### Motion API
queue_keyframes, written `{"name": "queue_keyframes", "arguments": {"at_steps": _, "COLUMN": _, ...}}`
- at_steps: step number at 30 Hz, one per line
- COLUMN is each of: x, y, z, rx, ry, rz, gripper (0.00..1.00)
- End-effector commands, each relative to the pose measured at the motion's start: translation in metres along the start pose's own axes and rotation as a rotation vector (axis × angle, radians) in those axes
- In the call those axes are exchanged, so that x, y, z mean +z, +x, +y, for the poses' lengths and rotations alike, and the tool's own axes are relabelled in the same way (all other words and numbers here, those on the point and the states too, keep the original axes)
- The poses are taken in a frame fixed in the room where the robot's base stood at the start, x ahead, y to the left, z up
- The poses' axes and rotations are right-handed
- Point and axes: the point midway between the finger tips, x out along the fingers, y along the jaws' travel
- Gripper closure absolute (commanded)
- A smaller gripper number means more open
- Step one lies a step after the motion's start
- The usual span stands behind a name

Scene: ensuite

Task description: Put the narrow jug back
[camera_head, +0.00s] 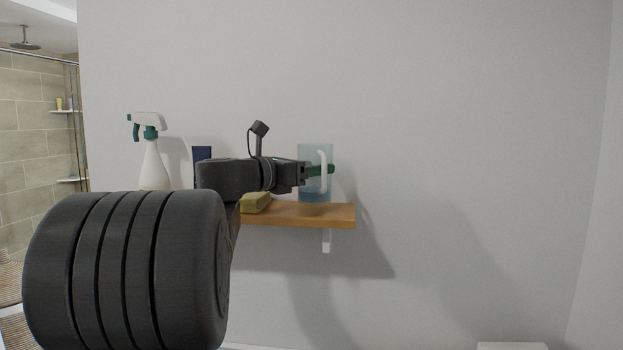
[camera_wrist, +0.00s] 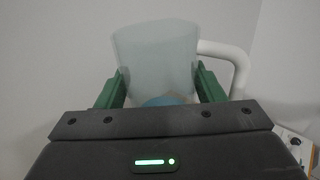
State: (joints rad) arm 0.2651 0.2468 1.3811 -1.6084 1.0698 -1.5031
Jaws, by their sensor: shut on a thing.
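The narrow jug (camera_head: 307,188) is translucent pale blue with a white handle on its right side. It is upright at the right end of the wooden shelf (camera_head: 300,215); I cannot tell whether its base touches the board. My gripper (camera_head: 320,169) reaches it from the left and is shut on it. In the wrist view the jug (camera_wrist: 155,50) stands between the green fingers of my gripper (camera_wrist: 160,88), with the handle (camera_wrist: 238,62) to the right. The jug's lower part is hidden there.
A yellow-green sponge (camera_head: 256,202) lies on the shelf left of the jug. A dark blue item (camera_head: 202,153) and a white spray bottle (camera_head: 153,165) with a green trigger stand farther left, partly behind my arm. The wall right of the shelf is bare.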

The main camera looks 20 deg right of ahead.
Motion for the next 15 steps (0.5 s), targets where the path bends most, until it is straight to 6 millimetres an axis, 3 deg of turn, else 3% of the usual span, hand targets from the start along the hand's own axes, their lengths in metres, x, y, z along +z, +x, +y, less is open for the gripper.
{"name": "queue_keyframes", "arguments": {"at_steps": 3, "x": -0.014, "y": 0.0, "z": 0.0, "rx": 0.0, "ry": -0.001, "rz": 0.0, "gripper": 0.74}}
{"name": "queue_keyframes", "arguments": {"at_steps": 15, "x": -0.019, "y": 0.0, "z": 0.0, "rx": 0.0, "ry": 0.0, "rz": 0.0, "gripper": 0.74}}
